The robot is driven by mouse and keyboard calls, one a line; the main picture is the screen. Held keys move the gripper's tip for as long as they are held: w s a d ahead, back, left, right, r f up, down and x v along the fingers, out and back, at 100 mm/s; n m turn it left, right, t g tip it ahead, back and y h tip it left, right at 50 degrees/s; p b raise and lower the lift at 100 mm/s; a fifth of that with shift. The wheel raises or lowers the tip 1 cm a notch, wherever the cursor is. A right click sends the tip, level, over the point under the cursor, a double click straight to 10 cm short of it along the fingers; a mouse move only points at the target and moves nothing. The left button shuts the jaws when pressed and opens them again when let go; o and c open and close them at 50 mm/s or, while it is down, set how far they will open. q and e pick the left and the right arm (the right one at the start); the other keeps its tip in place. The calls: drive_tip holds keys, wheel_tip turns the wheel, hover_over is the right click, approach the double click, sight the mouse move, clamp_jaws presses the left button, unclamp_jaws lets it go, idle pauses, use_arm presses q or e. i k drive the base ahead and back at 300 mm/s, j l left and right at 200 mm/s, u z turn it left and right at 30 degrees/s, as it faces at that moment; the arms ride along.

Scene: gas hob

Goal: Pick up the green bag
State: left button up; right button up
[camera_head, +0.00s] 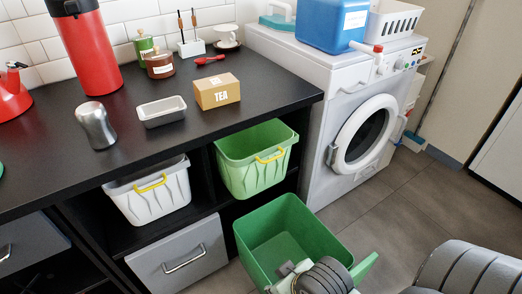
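I see no clear green bag. A large open green container (270,218) stands in front of the shelves at the bottom middle, with a green edge or handle sticking out at its right. A light green basket (252,160) with a yellow handle sits in the shelf under the counter. My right gripper (291,272) is partly in view at the bottom, overlapping the near side of the large green container. Its fingers are mostly hidden, so I cannot tell whether it touches or grips the container. My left gripper is not in view.
A white basket (152,192) sits in the left shelf above a grey drawer (180,258). A washing machine (335,110) stands at the right. The black counter (240,115) holds a tea box (217,92) and a small tray (162,111). Grey floor (400,205) is clear at the right.

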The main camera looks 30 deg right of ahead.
sight(251, 161)
drive_tip(key=i+j+z, duration=0.15)
drive_tip(key=z, duration=0.2)
drive_tip(key=i+j+z, duration=0.2)
drive_tip(key=z, duration=0.15)
drive_tip(key=i+j+z, duration=0.15)
drive_tip(key=z, duration=0.2)
